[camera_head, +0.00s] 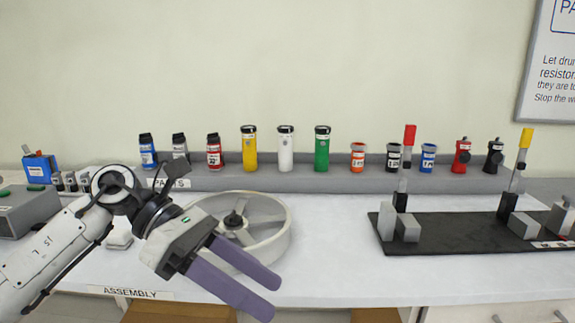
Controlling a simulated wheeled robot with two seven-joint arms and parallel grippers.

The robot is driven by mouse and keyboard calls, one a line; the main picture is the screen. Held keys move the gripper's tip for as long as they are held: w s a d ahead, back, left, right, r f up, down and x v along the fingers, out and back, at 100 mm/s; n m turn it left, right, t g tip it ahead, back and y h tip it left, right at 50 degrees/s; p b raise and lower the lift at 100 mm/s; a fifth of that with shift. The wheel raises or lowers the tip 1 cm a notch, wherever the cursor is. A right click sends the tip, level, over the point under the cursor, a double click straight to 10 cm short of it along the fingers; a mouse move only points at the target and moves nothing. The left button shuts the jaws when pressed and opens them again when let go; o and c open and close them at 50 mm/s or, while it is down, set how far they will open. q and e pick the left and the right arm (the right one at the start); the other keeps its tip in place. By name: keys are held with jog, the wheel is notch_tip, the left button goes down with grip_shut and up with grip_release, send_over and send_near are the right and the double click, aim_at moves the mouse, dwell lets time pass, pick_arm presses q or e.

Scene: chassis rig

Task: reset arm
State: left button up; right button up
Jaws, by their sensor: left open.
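My left arm comes in from the left over the white workbench. Its gripper (263,293) has two purple fingers with a gap between them; it is open and nothing shows between them. The fingers point down and to the right, in front of a round white drum (284,238) with a dark hub, and partly cover its lower left in the picture. I cannot tell whether they touch it. My right gripper is not in view.
A grey shelf (350,181) along the back holds several coloured cylinders, including a green one (322,150). A black board (455,236) with grey blocks and upright levers stands at the right. A grey box (28,208) is at the left. The bench (335,262) is clear between drum and board.

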pick_arm(q)
jog(key=d+r+n+t+h, duration=0.2)
jog(key=d+n+t+h, duration=0.3)
jog(key=n+h, duration=0.6)
jog(key=w+a+f+n+t+y+p, duration=0.1)
jog(key=w+a+f+n+t+y, duration=0.25)
jog(key=n, duration=0.55)
jog(key=a+f+n+t+y, duration=0.2)
jog(key=f+n+t+y, duration=0.2)
jog(key=f+n+t, duration=0.3)
jog(key=w+a+f+n+t+y+p, duration=0.1)
jog(key=w+a+f+n+t+y, duration=0.25)
jog(key=n, duration=0.65)
jog(key=s+a+f+n+g+y, duration=0.1)
jog(key=s+a+f+n+y, duration=0.1)
jog(key=s+f+n+y, duration=0.45)
jog(key=s+a+f+n+g+y, duration=0.1)
jog(key=s+a+f+n, duration=0.2)
jog(key=f, duration=0.7)
jog(key=s+a+f+n+g+y, duration=0.1)
jog(key=s+f+n+g, duration=0.3)
jog(key=s+f, duration=0.6)
jog(key=s+a+g, duration=0.1)
jog(key=s, duration=0.2)
jog(key=shift+s+a+f+p, duration=0.2)
jog(key=shift+f+p, duration=0.1)
jog(key=shift+f, duration=0.1)
